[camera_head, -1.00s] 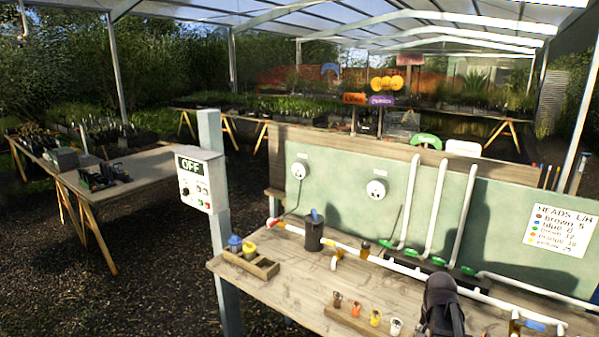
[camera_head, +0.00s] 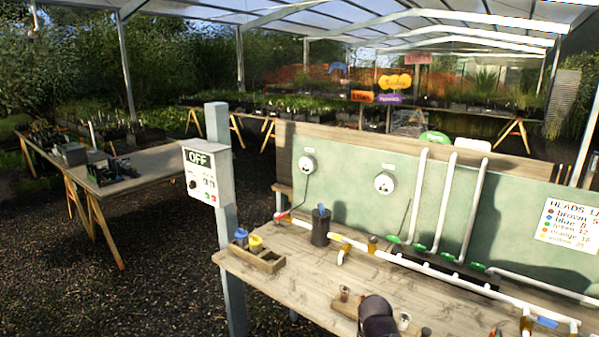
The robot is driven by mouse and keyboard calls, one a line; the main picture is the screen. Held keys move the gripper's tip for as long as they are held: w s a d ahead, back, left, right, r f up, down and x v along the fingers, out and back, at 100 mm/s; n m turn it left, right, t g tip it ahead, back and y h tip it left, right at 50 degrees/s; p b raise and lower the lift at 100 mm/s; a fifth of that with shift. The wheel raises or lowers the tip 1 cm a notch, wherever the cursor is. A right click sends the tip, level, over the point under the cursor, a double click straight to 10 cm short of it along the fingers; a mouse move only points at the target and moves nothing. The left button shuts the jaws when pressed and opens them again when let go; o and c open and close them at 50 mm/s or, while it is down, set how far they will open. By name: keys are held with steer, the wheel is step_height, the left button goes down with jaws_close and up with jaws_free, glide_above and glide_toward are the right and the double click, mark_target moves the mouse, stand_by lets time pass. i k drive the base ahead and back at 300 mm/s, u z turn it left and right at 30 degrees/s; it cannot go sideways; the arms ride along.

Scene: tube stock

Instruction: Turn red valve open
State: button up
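A small red piece (camera_head: 283,217), which looks like the red valve, sits at the left end of the white pipe along the back of the wooden bench (camera_head: 300,279). It is too small to tell how its handle is turned. A dark rounded part of my arm end, my gripper (camera_head: 377,318), shows at the bottom edge over the row of small cups. It is to the right of the red piece, nearer the camera and well apart from it. Its fingers are hidden, so I cannot tell whether it is open or shut.
A dark cylinder with a blue top (camera_head: 320,226) stands right of the red piece. A wooden box (camera_head: 262,262) holds blue and yellow items. A control box (camera_head: 200,173) on a post reads OFF. White upright pipes (camera_head: 446,205) stand against the green panel (camera_head: 345,199).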

mark_target(283, 215)
steer(key=z, duration=0.05)
steer(key=k, duration=0.65)
steer(key=u, duration=0.4)
steer(key=i, duration=1.85)
steer(key=z, duration=0.05)
